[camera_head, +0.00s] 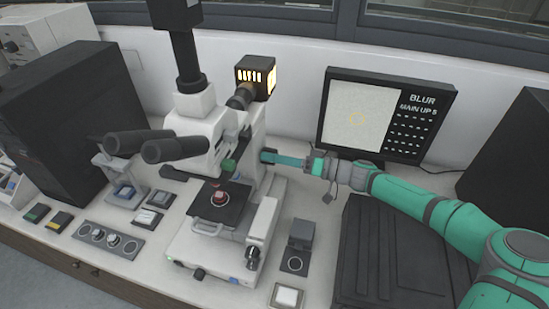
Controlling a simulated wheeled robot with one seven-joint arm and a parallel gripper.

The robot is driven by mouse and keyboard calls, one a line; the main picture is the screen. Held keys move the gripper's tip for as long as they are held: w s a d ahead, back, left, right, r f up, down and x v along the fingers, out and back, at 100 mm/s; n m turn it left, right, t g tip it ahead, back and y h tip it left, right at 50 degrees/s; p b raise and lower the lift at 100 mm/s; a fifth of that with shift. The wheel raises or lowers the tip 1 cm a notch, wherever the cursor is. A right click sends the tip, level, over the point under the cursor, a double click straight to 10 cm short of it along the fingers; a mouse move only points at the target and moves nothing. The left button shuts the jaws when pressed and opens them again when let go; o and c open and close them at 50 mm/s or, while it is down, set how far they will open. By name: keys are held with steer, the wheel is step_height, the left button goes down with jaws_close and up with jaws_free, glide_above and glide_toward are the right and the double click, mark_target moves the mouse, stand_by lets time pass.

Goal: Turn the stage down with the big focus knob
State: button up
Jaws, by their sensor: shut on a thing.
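The microscope (250,125) stands left of centre. Its dark stage (220,205) carries a small red-ringed sample (220,197). My gripper (268,157) reaches in from the right, level, with its tip at the right side of the microscope's upright. It is shut on what appears to be the big focus knob there; the jaws mostly hide the knob, and the contact is small in the picture. The monitor (388,113) reads "BLUR" and "MAIN UP 5", beside a pale image with a faint yellow ring.
A lit lamp housing (255,77) sits behind the eyepieces (147,147). A small dark device (300,236) stands right of the microscope base. A dark ribbed case (375,265) lies below my arm. A large black box (70,118) stands at the left.

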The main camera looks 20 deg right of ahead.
steer(key=n, duration=0.5)
steer(key=shift+a+n, duration=0.2)
steer(key=shift+n, duration=0.1)
stand_by(0.5)
steer(key=o, duration=1.1)
steer(key=shift+w+f, duration=0.1)
steer(key=shift+d, duration=0.1)
